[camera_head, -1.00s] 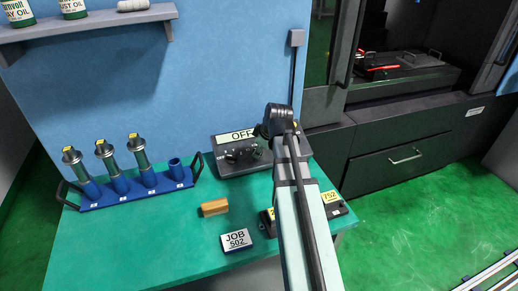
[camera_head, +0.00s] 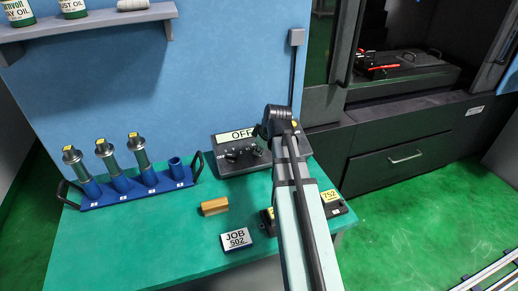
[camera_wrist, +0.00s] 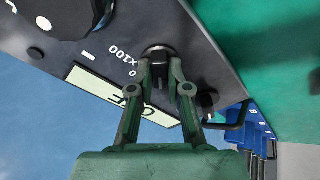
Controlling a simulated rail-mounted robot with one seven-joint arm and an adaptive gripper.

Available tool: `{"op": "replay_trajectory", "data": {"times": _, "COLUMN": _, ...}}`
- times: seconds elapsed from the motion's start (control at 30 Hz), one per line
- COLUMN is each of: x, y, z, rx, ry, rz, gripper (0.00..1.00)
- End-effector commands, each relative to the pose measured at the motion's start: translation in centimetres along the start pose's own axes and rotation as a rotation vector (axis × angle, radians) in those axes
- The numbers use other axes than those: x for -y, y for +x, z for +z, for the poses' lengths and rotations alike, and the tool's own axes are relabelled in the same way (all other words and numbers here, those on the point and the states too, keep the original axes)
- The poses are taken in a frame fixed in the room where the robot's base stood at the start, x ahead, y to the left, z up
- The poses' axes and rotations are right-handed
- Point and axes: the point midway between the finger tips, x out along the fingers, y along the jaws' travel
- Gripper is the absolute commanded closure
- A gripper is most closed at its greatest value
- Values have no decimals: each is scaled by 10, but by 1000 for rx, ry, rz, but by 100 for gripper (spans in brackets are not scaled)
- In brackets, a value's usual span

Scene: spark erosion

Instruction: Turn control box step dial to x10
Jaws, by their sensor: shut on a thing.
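The control box (camera_head: 224,169) is dark grey, with a white OFF display along its back, and stands at the back right of the green bench. In the wrist view the box panel (camera_wrist: 213,62) appears upside down. There my gripper (camera_wrist: 160,64) is shut on a small black dial (camera_wrist: 158,48), a finger on each side. The labels "x100" and "0" are printed beside this dial, so it looks like the step dial. Its pointer and an x10 mark are not readable. Another black knob (camera_wrist: 207,99) is beside it. In the head view my arm hides much of the gripper.
A larger black knob (camera_wrist: 40,14) shows at the wrist view's upper left.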

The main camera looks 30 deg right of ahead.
Motion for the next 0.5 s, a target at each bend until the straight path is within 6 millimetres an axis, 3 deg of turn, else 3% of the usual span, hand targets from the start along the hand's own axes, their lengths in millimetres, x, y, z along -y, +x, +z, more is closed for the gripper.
{"op": "replay_trajectory", "data": {"times": 0.5, "x": 1, "y": 0, "z": 0, "rx": 1, "ry": 340, "rz": 46, "gripper": 100}}
